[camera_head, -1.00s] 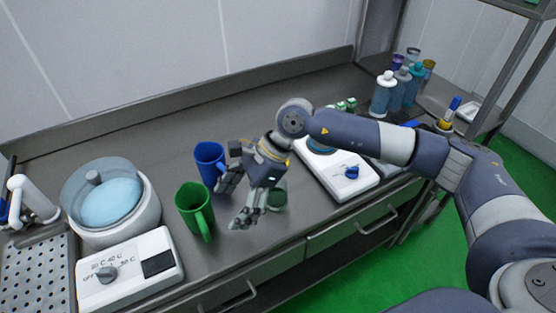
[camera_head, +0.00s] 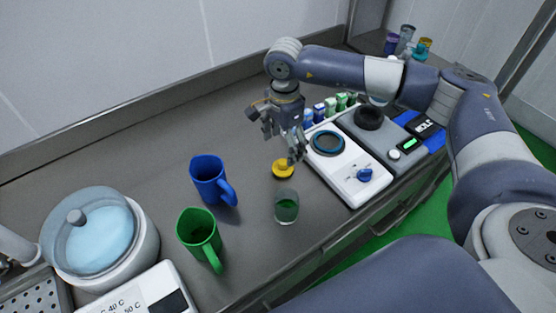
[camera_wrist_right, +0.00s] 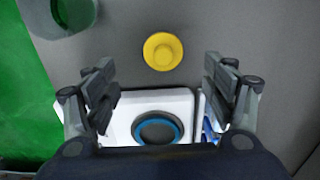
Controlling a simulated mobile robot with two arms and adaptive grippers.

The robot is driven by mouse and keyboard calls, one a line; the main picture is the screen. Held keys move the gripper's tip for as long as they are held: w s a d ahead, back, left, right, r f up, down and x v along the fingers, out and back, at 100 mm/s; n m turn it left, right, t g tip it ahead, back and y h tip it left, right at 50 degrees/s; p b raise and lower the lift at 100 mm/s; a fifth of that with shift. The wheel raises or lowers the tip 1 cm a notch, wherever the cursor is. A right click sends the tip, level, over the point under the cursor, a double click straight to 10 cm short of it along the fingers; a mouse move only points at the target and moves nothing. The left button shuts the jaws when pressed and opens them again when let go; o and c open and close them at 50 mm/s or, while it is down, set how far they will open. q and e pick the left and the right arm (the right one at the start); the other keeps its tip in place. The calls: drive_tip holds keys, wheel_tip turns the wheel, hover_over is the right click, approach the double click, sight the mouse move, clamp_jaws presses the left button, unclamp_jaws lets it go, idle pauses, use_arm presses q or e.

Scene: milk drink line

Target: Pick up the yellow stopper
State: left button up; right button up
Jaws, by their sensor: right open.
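The yellow stopper (camera_head: 283,170) lies on the grey counter between the blue mug and the white device. It also shows as a round yellow disc with a raised knob in the right wrist view (camera_wrist_right: 162,52), ahead of the fingers and between their lines. My right gripper (camera_head: 292,158) is open and points down above the counter, close to the stopper. In the right wrist view its two fingers (camera_wrist_right: 165,85) are spread wide with nothing between them. I cannot tell its exact height over the stopper. My left gripper is not in view.
A blue mug (camera_head: 209,180) and a green mug (camera_head: 198,235) stand to the left. The white device (camera_head: 345,180) with a blue-ringed plate is right of the stopper. Small coloured boxes (camera_head: 342,102) stand behind it.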

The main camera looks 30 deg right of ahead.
sight(283, 162)
drive_tip(key=f, duration=0.3)
drive_tip(key=shift+s+f+p, duration=0.1)
drive_tip(key=shift+s+p, duration=0.2)
drive_tip(key=shift+w+f+p, duration=0.3)
drive_tip(key=shift+f+p, duration=0.1)
drive_tip(key=shift+f, duration=0.25)
wheel_tip(283, 162, down, 3)
drive_tip(key=shift+w+d+f+p, duration=0.15)
drive_tip(key=shift+p, duration=0.6)
drive_tip(key=shift+w+f, duration=0.1)
drive_tip(key=shift+f, duration=0.45)
drive_tip(key=c, duration=1)
